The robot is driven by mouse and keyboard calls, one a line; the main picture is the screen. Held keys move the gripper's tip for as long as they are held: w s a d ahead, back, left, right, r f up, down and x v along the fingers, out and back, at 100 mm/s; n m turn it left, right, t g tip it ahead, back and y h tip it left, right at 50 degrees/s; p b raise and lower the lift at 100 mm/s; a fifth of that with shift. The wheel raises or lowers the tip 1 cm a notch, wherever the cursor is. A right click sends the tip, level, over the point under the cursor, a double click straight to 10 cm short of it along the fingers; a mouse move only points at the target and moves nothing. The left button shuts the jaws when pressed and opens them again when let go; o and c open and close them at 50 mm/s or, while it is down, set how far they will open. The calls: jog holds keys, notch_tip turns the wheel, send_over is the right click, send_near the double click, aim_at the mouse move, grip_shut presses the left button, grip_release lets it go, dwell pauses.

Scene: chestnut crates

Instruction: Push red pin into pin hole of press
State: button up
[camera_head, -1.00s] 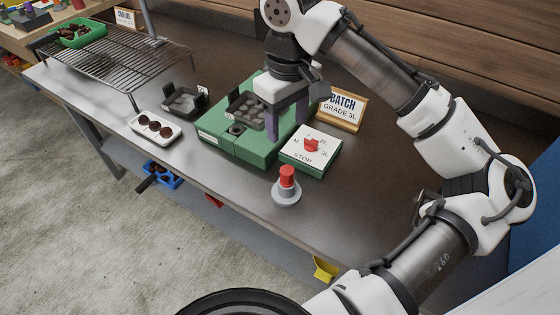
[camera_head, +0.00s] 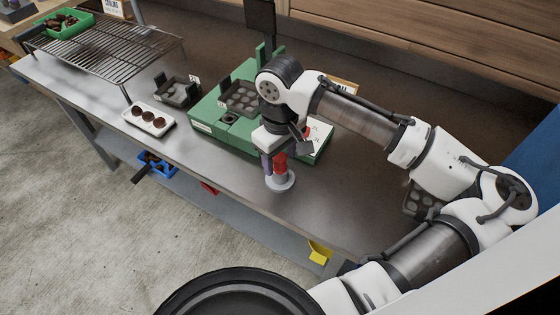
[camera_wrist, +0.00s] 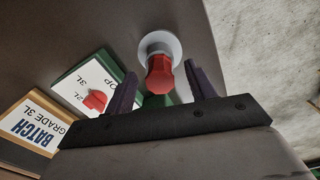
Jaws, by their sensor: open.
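The red pin (camera_head: 281,160) stands upright in a round grey holder (camera_head: 280,182) near the bench's front edge. My gripper (camera_head: 273,163) is over it with the jaws pointing down. In the wrist view the red pin (camera_wrist: 160,76) shows between the two open purple fingers of my gripper (camera_wrist: 160,86), with gaps on both sides; the grey holder (camera_wrist: 160,43) is beyond. The green press (camera_head: 216,128) stands behind and left of my gripper. A dark round hole (camera_head: 229,117) shows on its top, beside a dark mould tray (camera_head: 240,97). My wrist hides part of the press.
Bench in front is clear.

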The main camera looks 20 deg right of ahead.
jog(key=shift+f, duration=0.25)
jog(key=c, duration=1.1)
jog(key=shift+r, duration=0.1)
notch_tip(320, 180, up, 20)
jog(key=shift+b, duration=0.6)
